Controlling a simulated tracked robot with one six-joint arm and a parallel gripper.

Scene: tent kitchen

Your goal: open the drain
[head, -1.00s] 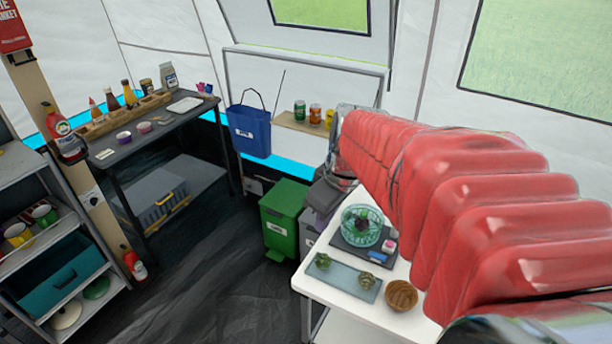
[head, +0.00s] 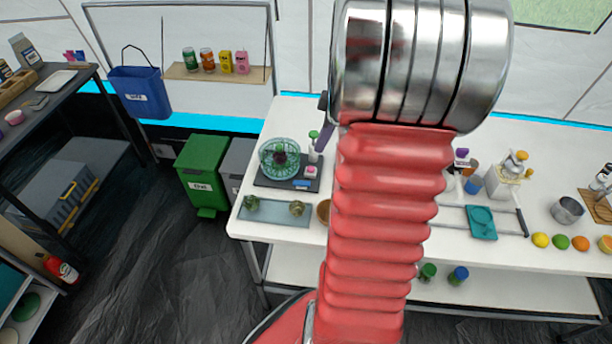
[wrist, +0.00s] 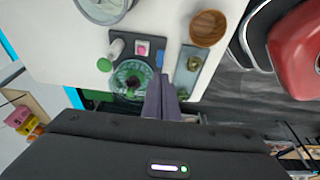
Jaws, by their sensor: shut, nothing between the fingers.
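I cannot make out a drain for certain in either view. A green see-through bowl (head: 280,158) with something dark green and purple in it stands on a dark mat (head: 266,181) at the left end of the white counter (head: 400,228). It also shows in the wrist view (wrist: 132,80). My gripper (wrist: 162,80) is shut and empty, its grey-purple fingers overlapping the right side of the bowl in that view. I cannot tell how far above it they are. In the head view my arm hides part of the counter's middle.
Beside the bowl are a small bottle (head: 313,155), a pink-topped cup (head: 311,171) and a glassy tray (head: 272,218) with green pieces. A wooden bowl (head: 323,211) is partly behind my arm. A teal board (head: 481,222), pot (head: 567,209) and fruit (head: 560,241) stand right.

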